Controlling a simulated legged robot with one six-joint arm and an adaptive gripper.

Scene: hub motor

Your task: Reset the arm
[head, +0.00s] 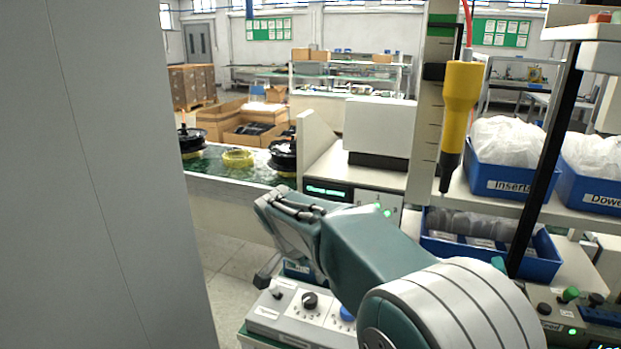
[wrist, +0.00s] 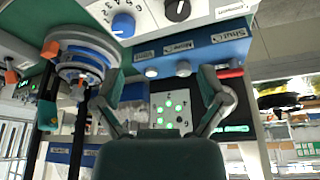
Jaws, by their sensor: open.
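My arm reaches across the lower middle of the head view, its teal links bent over the workbench. My gripper (wrist: 162,88) shows in the wrist view with its two fingers spread apart and nothing between them. Behind the fingers is a panel with several lit green dots (wrist: 170,110). I see nothing held.
A yellow electric screwdriver (head: 460,100) hangs on a red cord at the right. Blue bins (head: 505,180) with bagged parts stand on a shelf. A grey panel (head: 90,180) blocks the left. A conveyor (head: 230,190) carries black hubs and a yellow ring.

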